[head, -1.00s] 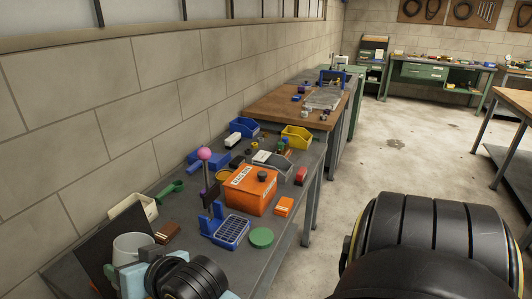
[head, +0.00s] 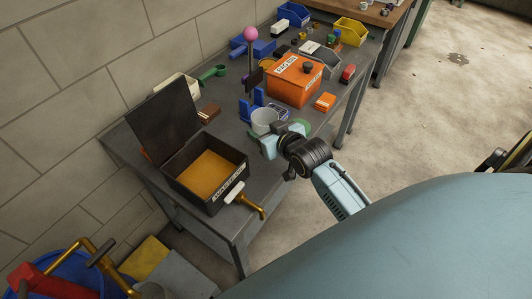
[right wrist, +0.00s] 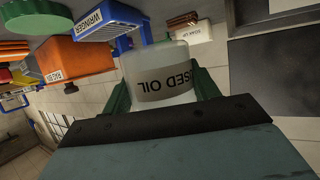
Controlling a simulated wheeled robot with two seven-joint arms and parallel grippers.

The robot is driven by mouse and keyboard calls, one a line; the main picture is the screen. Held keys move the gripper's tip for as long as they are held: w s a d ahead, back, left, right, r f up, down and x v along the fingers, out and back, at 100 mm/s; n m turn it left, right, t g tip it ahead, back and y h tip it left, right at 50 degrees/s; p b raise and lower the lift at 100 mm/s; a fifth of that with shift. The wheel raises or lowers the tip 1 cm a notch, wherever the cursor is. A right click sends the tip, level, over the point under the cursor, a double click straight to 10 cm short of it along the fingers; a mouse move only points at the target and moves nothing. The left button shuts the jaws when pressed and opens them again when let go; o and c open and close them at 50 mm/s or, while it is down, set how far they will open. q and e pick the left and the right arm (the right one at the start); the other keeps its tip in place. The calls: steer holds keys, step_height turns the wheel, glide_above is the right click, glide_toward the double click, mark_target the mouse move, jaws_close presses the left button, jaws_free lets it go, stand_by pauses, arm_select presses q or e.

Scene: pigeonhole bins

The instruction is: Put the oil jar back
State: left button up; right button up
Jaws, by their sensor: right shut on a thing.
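The oil jar (head: 265,121) is a pale, translucent, open-topped container. Its label reads "USED OIL" upside down in the right wrist view (right wrist: 160,72). My right gripper (right wrist: 165,98) is shut around the jar's sides, a finger on each side. In the head view my right gripper (head: 269,142) is at the near side of the jar, by the blue rack. The jar looks about upright there; whether its base touches the bench is hidden. My left gripper is not in view.
A black box (head: 225,195) with amber contents, raised lid and brass tap (head: 252,206) is left of the jar. A blue rack (head: 256,105), green disc (head: 303,127) and orange bin (head: 293,85) are close to the jar. Bare bench (head: 237,139) lies between box and jar.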

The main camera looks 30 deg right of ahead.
step_height(320, 180, down, 6)
steer(key=shift+r+b, duration=0.1)
steer(key=shift+b, duration=0.45)
step_height(320, 180, down, 3)
steer(key=shift+r+b, duration=0.1)
steer(key=shift+b, duration=0.3)
steer(key=o, duration=1.2)
steer(key=shift+o, duration=0.2)
steer(key=shift+r, duration=0.1)
steer(key=p+v, duration=0.2)
steer(key=v, duration=1)
